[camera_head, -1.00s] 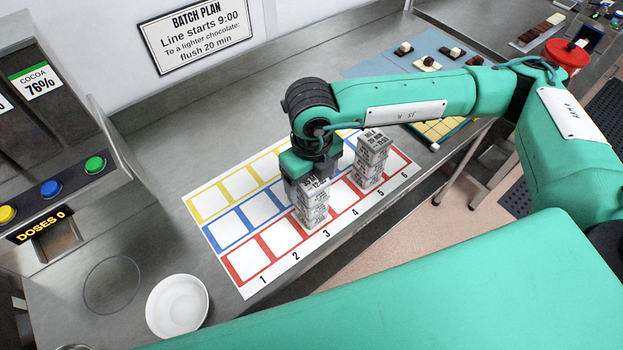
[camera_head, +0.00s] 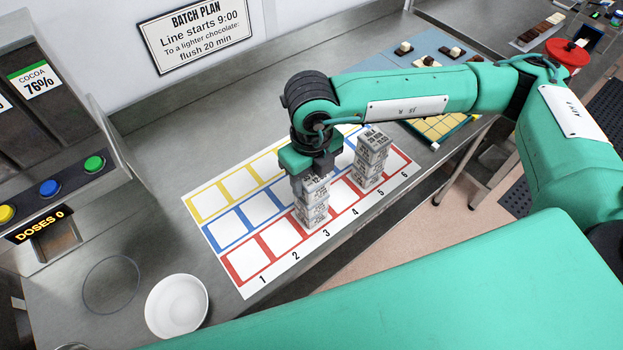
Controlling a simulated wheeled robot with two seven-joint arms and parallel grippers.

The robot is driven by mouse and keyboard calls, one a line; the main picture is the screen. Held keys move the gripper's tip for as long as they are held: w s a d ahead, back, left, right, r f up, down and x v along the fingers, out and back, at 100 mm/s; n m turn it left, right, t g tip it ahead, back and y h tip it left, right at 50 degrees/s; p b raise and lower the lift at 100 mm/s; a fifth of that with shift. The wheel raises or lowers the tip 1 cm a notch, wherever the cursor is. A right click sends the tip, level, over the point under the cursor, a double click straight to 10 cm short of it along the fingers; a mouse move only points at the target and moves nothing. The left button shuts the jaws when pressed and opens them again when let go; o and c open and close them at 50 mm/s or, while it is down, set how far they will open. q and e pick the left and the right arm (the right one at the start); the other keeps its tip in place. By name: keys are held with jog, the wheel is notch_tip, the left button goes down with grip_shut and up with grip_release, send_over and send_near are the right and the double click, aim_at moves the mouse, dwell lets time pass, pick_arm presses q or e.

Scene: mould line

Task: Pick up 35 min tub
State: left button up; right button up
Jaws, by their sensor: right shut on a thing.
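A stack of grey-white labelled tubs (camera_head: 312,213) stands on the red row of the numbered mat (camera_head: 236,285), about column 3. My right gripper (camera_head: 311,178) points down at the top of this stack and is shut on its top tub (camera_head: 317,187). The fingers hide part of that tub, and I cannot read which one is the 35 min tub. A second stack of similar tubs (camera_head: 371,160) stands to the right, about column 5, apart from the gripper. My left gripper is not in view.
A white bowl (camera_head: 177,305) and a ring outline (camera_head: 111,284) lie on the steel bench at the front left. The cocoa dispenser (camera_head: 55,170) with buttons stands at left. A yellow gridded mould (camera_head: 440,127) and chocolates on a blue mat (camera_head: 427,60) lie behind my right arm.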

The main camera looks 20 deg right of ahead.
notch_tip(320, 180, up, 17)
jog(key=b, duration=0.4)
notch_tip(320, 180, up, 9)
jog(key=p, duration=0.3)
send_over(311, 175)
jog(key=shift+s+f, duration=0.1)
jog(key=shift+f, duration=0.15)
